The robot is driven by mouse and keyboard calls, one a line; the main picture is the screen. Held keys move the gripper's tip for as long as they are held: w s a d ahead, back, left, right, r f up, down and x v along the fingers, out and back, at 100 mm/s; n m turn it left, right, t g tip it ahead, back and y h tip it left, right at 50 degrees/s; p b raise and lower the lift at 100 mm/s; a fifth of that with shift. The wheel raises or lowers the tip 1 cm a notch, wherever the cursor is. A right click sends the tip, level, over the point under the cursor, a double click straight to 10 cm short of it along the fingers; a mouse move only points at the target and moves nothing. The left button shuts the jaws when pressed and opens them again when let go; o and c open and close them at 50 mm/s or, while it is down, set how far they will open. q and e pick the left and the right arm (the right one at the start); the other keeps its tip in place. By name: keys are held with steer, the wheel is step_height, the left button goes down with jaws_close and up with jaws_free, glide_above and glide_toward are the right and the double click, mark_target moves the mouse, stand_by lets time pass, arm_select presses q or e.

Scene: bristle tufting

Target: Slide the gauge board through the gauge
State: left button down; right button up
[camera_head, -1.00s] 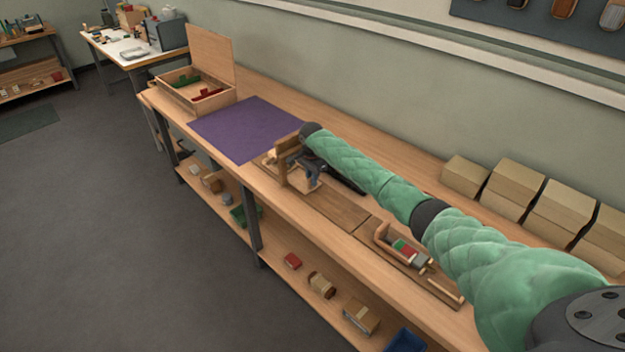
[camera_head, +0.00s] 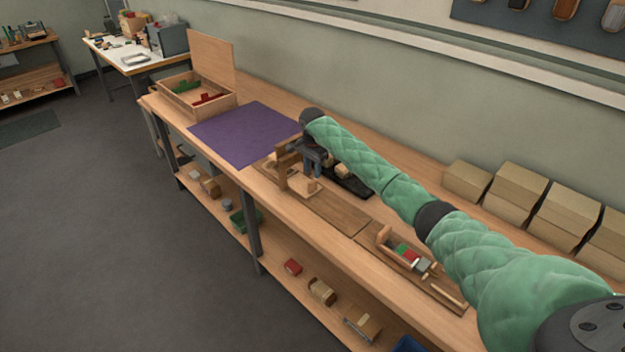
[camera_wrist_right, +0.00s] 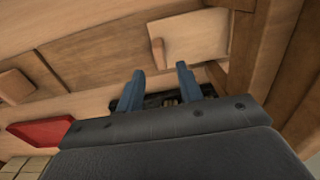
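The gauge (camera_head: 282,168), an upright wooden frame, stands on a brown base on the bench. The gauge board (camera_head: 303,188), a pale flat board with a small upright peg, lies at the right side of the gauge; I cannot tell how far it reaches through. In the right wrist view the board (camera_wrist_right: 195,38) and its peg lie beyond my fingertips. My right gripper (camera_head: 315,172) is just behind the board. Its two blue fingers (camera_wrist_right: 160,72) are apart, with nothing held between them, and clear of the peg. My left gripper is not in view.
A dark tray (camera_head: 352,187) lies behind the gauge, close to my right gripper. A purple mat (camera_head: 240,132) and an open wooden box (camera_head: 218,103) are to the left. A wooden holder with coloured blocks (camera_head: 384,238) is to the right. Cardboard boxes (camera_head: 466,180) line the wall.

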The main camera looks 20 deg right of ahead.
mark_target(314, 181)
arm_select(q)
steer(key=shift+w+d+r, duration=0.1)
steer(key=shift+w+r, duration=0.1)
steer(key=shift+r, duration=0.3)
arm_select(e)
steer(key=shift+r, duration=0.7)
